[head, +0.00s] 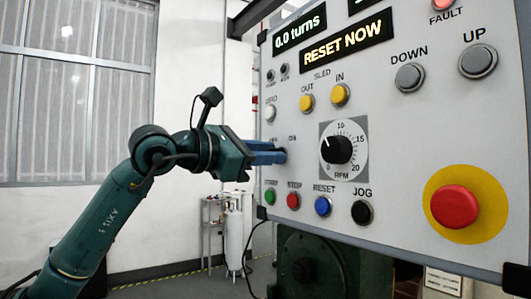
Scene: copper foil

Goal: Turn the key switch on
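The control panel (400,140) fills the right side of the head view. The key switch sits under the small "ON" label (292,138), left of the RPM dial. It is almost wholly hidden by my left gripper (280,155), with only a dark bit showing at the fingertips. The blue fingers lie close together and point right, with their tips at the panel face. I cannot tell whether they are closed on the key or which way the key points. My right gripper is not in view.
Close around are the RPM dial (337,150), a white button (270,114), the green (270,196), red (293,200), blue (322,206) and black (361,212) buttons. A large red button (455,207) is far right. The display reads "RESET NOW" (346,40).

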